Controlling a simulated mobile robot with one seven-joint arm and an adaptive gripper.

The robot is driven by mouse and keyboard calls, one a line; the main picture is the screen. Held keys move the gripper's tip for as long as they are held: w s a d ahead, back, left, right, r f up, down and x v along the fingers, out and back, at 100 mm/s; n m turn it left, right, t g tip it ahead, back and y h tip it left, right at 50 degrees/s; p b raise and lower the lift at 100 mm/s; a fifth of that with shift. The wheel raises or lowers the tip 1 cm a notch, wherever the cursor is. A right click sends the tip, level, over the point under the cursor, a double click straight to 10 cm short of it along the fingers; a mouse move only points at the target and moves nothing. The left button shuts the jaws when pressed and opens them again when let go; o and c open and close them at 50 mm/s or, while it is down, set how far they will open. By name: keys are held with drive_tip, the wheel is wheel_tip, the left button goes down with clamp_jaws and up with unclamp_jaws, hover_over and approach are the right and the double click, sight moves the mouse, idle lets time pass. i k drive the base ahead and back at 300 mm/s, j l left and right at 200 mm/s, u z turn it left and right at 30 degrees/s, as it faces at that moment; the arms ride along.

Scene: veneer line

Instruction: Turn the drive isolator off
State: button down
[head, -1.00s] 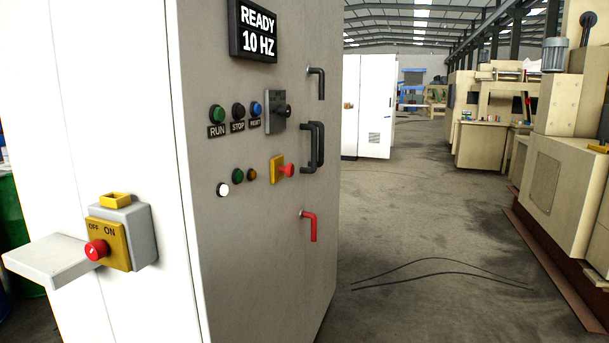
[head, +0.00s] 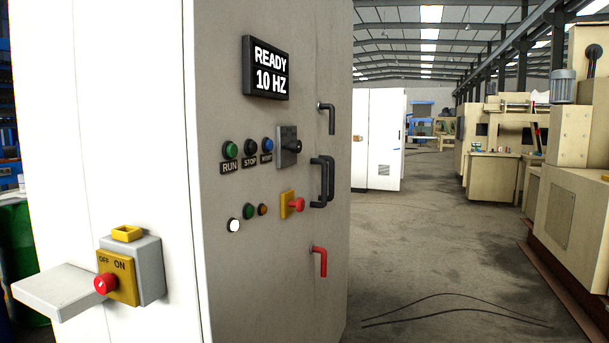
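A grey switch box (head: 150,270) with a yellow plate (head: 124,285) marked OFF and ON is on the white side of a cabinet, at the lower left. A red knob (head: 106,284) sits on the plate, on its left side below OFF; its exact setting is hard to tell. A yellow loop (head: 127,233) is on top of the box. A flat pale plate (head: 65,291) sticks out to its left. On the cabinet's grey front are a yellow-backed red switch (head: 297,205) and a red handle (head: 321,261). My gripper is not in view.
The front also carries a display (head: 265,68) reading READY 10 HZ, several buttons, a grey selector (head: 288,146) and black handles (head: 328,180). Open floor (head: 430,240) with thin dark cables (head: 450,303) lies right of the cabinet. Beige machines (head: 560,200) stand far right.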

sight(105, 283)
drive_tip(key=i+l+u, duration=0.45)
drive_tip(key=l, duration=0.25)
drive_tip(key=l+u, duration=0.25)
drive_tip(key=i+l+u, duration=0.2)
drive_tip(key=l, duration=0.3)
drive_tip(key=k, duration=0.1)
